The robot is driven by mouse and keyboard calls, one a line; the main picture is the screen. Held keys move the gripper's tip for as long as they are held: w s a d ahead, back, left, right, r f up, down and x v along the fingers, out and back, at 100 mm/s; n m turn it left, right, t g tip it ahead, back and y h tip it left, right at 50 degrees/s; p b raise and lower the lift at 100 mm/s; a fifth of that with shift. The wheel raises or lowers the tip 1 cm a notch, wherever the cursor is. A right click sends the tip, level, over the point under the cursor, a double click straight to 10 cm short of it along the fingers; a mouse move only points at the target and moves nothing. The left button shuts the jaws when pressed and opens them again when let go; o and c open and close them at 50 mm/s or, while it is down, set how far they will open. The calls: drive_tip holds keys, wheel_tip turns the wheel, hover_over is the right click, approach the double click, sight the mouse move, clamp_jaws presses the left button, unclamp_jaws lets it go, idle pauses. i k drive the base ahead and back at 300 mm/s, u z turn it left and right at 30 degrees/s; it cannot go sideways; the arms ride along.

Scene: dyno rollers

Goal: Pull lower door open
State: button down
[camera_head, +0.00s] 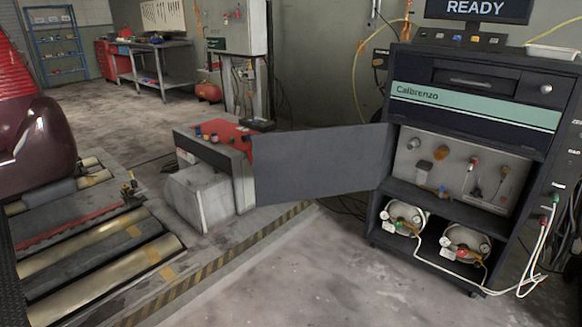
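The lower door (320,165) of the dark Calibrenzo cabinet (472,106) stands wide open. It is a flat grey panel swung out to the left from the cabinet's left edge. Behind it, a light panel with knobs and fittings (458,172) shows inside the cabinet. Below, two round gas bottles with gauges (403,216) (464,243) lie on the bottom shelf. My gripper is not in view.
A red-topped floor unit (212,137) stands behind and beside the door's free edge. Rollers (100,265) and a striped floor edge (215,267) lie at left. White hoses (540,245) hang at the cabinet's right. The concrete floor (320,275) in front is clear.

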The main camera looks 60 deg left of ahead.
sight(296, 166)
drive_tip(key=k, duration=1.35)
drive_tip(key=u, duration=0.2)
drive_tip(key=i, duration=1)
drive_tip(key=u, duration=0.85)
drive_tip(key=i, duration=0.55)
drive_tip(key=u, duration=0.25)
